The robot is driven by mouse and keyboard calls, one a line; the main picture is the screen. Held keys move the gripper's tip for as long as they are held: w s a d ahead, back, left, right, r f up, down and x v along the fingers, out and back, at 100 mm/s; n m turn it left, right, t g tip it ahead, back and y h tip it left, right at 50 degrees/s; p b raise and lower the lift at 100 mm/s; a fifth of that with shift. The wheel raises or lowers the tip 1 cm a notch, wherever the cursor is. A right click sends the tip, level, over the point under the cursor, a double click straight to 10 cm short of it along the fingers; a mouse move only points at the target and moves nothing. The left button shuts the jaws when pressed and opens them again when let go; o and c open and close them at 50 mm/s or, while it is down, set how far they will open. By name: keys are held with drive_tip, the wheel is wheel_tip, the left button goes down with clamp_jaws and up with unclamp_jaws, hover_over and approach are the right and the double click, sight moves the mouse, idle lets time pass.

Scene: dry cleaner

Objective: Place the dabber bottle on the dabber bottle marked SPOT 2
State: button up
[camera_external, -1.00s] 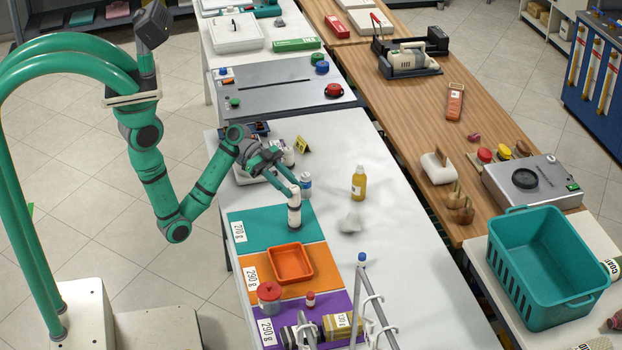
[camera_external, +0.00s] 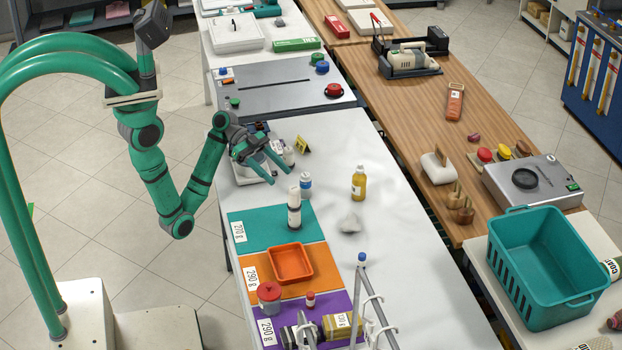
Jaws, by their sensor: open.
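A white dabber bottle (camera_external: 294,194) stands upright at the front of the white table, on the teal mat (camera_external: 255,232). It appears to rest on top of a second white bottle with a dark band (camera_external: 294,217). The two look in line, one above the other. A SPOT 2 mark is too small to read. My gripper (camera_external: 288,171) is open and empty, behind and a little above the upper bottle, apart from it. A white bottle with a blue label (camera_external: 305,186) stands just behind the stack. Another small white bottle (camera_external: 288,156) is near the fingers.
An orange tray (camera_external: 292,264) sits on the orange mat. A red-lidded jar (camera_external: 269,296) stands by the purple mat. The table's right side is mostly clear.

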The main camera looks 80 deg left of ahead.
drive_tip(key=v, duration=0.5)
drive_tip(key=shift+a, duration=0.1)
idle(0.4)
